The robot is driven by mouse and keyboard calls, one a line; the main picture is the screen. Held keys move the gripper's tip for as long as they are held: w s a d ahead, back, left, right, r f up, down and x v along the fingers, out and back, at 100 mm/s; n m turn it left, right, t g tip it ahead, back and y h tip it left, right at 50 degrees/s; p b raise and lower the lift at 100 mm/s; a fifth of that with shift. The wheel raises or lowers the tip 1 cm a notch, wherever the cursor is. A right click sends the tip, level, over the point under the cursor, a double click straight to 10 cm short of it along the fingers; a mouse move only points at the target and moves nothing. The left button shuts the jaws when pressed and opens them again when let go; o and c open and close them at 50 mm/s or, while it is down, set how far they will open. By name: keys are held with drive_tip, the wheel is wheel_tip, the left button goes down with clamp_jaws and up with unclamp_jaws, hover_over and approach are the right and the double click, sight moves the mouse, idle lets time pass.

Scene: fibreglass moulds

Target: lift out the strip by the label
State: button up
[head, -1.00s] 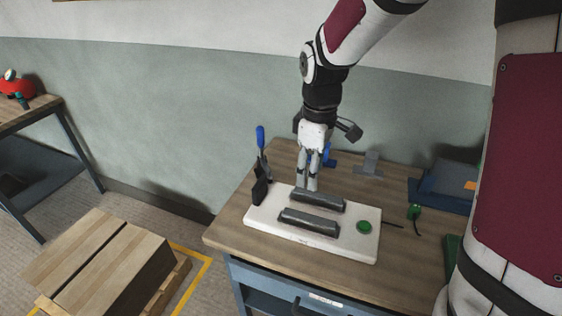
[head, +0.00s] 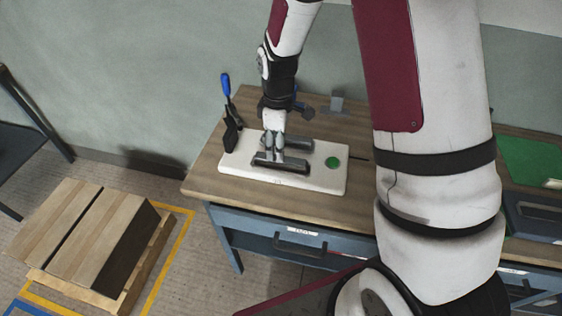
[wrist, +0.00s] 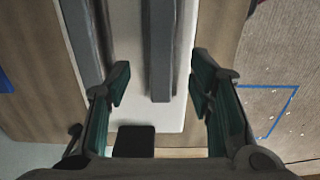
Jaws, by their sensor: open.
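A white mould board (head: 230,168) lies on the bench and carries two dark grey strips. The front strip (head: 295,169) is nearer the bench's front edge; the rear strip (head: 328,147) lies parallel behind it. My gripper (head: 280,156) is over the front strip and hides part of both. In the wrist view my gripper (wrist: 160,82) is open, its fingers on either side of the front strip (wrist: 160,45), with gaps showing. The rear strip (wrist: 86,42) is left of the fingers. I cannot make out a readable label on the board.
A green disc (head: 333,162) sits at the board's right end. A blue-handled clamp (head: 228,105) stands at its left end. A grey bracket (head: 337,104) is behind. The wooden bench top (head: 208,182) is clear at the front left. A pallet with wooden blocks (head: 75,225) stands on the floor.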

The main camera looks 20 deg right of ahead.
drive_tip(key=f, duration=0.3)
drive_tip(key=shift+s+d+f+p, duration=0.15)
drive_tip(key=shift+s+f+p, duration=0.05)
drive_tip(key=shift+s+p, duration=0.15)
drive_tip(key=shift+w+f, duration=0.1)
drive_tip(key=shift+f, duration=0.35)
clamp_jaws()
